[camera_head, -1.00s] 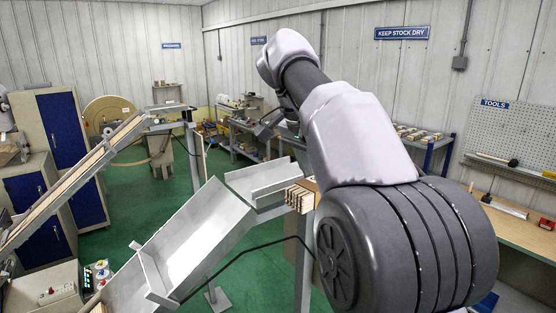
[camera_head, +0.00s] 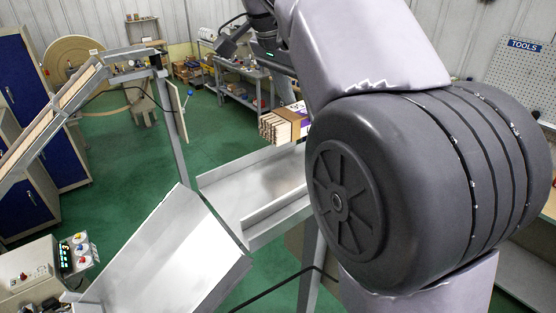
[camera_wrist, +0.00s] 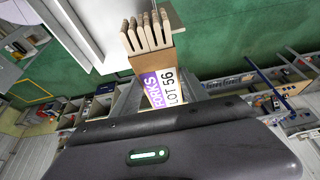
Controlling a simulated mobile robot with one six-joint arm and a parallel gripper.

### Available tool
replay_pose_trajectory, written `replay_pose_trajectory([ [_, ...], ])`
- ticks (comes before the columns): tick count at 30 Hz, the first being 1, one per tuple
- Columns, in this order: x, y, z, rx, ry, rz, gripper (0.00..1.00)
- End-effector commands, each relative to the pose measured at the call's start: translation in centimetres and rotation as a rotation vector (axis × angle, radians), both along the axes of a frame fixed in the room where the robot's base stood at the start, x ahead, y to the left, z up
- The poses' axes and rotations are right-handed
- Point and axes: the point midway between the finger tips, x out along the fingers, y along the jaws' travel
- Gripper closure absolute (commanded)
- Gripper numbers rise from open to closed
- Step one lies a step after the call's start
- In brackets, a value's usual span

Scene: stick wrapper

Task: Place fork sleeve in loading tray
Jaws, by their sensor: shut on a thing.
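The fork sleeve (camera_head: 285,124) is a bundle of pale wooden forks in a brown band with a purple and white label. In the wrist view the sleeve (camera_wrist: 152,62) reads "FORKS LOT 56", and several wooden ends stick out of it. My gripper (camera_wrist: 160,96) is shut on it, with grey fingers along its sides. In the head view my arm hides the fingers and part of the sleeve. The sleeve appears held above the back right side of a grey metal tray (camera_head: 235,195), seemingly the loading tray; a gap is hard to judge. The visible tray floor is empty.
A wide sloping metal chute (camera_head: 165,260) adjoins the tray at front left. A long inclined rail (camera_head: 50,120) runs along the left. A control box (camera_head: 28,275) with buttons stands at lower left. Shelving (camera_head: 240,85) is behind, with open green floor between.

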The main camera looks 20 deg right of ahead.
Motion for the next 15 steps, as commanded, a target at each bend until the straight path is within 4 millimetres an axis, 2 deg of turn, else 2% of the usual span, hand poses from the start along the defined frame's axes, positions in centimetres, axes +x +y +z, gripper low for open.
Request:
replay_pose_trajectory([
  [3, -3.1, 3.0, -0.6, 0.000, -0.001, 0.006, 0.91],
  [7, -5.9, 5.5, -0.8, 0.000, 0.000, 0.006, 0.91],
  [11, -7.1, 6.7, -1.3, -0.001, 0.001, 0.001, 0.91],
  [15, -7.3, 6.8, -4.0, 0.000, 0.002, 0.000, 0.91],
])
